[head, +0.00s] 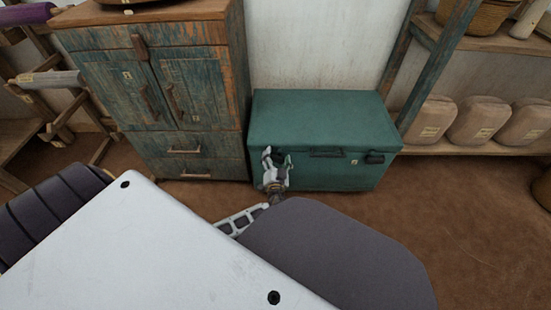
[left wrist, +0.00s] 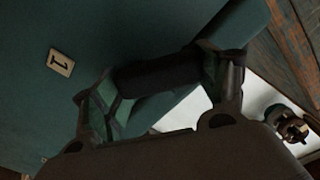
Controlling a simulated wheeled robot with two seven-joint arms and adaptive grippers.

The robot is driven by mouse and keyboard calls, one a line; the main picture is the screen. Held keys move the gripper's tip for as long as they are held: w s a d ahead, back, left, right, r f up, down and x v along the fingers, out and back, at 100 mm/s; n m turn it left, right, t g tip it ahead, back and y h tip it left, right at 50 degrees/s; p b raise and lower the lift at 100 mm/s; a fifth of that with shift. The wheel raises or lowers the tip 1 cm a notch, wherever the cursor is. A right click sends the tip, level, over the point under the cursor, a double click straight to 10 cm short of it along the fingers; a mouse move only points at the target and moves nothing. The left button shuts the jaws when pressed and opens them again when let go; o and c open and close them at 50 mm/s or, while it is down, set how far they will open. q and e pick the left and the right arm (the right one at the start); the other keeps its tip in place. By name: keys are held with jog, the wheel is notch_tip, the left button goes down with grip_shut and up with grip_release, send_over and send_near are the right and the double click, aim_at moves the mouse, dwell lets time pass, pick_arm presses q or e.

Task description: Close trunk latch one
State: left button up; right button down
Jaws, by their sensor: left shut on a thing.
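The green trunk (head: 310,118) stands against the back wall with its lid down. My left gripper (head: 277,157) is at the left part of its front, and my arm reaches to it from below. In the left wrist view, my left gripper (left wrist: 158,88) is shut on a dark rounded latch (left wrist: 155,75), with one finger on each side. A small tag marked 1 (left wrist: 61,62) is on the green face beside it. A second dark latch (head: 375,158) is at the right of the trunk front. How far the held latch is turned I cannot tell. My right gripper is not in view.
A worn blue-green cabinet (head: 165,90) stands close to the left of the trunk. A wooden shelf post (head: 437,65) and several wrapped tan bundles (head: 478,121) are to the right. The brown floor (head: 440,205) is clear in front at the right.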

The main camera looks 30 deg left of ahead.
pick_arm(q)
jog(key=m, duration=0.3)
jog(key=d+m, duration=0.1)
jog(key=m, duration=0.1)
jog(key=shift+w+r+m+p, duration=0.2)
jog(key=shift+w+m+p, duration=0.1)
jog(key=shift+p, duration=0.1)
jog(key=m, duration=0.1)
jog(key=m+p, duration=0.1)
jog(key=m, duration=0.1)
jog(key=shift+w+d+m, duration=0.15)
jog(key=shift+d+m, duration=0.15)
jog(key=shift+d+f+m, duration=0.1)
jog(key=shift+d+m, duration=0.05)
jog(key=shift+m, duration=0.75)
jog(key=o, duration=1)
jog(key=shift+w, duration=0.1)
jog(key=shift+o, duration=0.2)
